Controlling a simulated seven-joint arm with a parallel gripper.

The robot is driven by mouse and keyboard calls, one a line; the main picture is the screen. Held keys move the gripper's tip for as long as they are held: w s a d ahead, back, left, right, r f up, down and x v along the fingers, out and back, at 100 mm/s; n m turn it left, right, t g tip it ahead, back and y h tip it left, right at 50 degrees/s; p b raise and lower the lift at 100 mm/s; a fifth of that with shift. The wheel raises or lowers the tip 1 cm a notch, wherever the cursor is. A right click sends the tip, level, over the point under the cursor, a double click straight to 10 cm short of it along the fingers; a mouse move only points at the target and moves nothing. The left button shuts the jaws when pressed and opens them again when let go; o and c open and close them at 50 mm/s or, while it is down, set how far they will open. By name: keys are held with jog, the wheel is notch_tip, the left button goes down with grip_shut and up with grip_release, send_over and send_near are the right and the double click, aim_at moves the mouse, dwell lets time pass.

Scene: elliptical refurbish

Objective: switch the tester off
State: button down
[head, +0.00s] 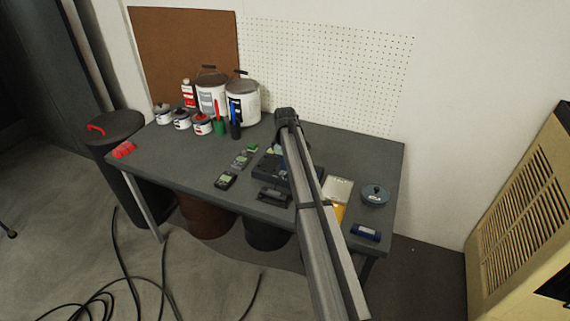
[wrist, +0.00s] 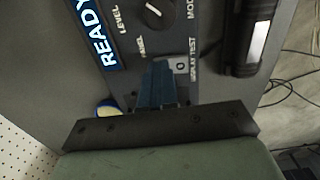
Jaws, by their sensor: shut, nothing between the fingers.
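The tester is a dark box (head: 267,167) near the middle of the table, partly hidden behind my arm in the head view. In the wrist view its dark face (wrist: 130,40) fills the top, with a lit blue READY display (wrist: 95,38) and a round knob (wrist: 157,12) between LEVEL and MODE labels. A small part marked 0 (wrist: 181,66) sits by the DISPLAY TEST lettering. My gripper (wrist: 160,68) is shut and empty, its tips over the face just left of the 0 mark. Contact cannot be told. In the head view the fingers are hidden.
Small handheld meters (head: 226,180) lie left of the tester. Paint cans and buckets (head: 243,105) stand at the back left. A round grey object (head: 375,194) and a blue object (head: 366,232) lie to the right.

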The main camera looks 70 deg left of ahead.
jog(key=shift+s+d+f, duration=0.1)
jog(key=shift+s+d+r, duration=0.25)
jog(key=shift+s+d, duration=0.2)
jog(key=shift+r, duration=0.1)
notch_tip(320, 180, up, 14)
dwell(0.7)
jog(key=shift+w, duration=0.15)
jog(key=d, duration=0.1)
jog(key=w+d+g+y, duration=0.1)
jog(key=d+g+y, duration=0.1)
jog(key=shift+w+f, duration=0.2)
jog(key=shift+w, duration=0.1)
dwell(0.5)
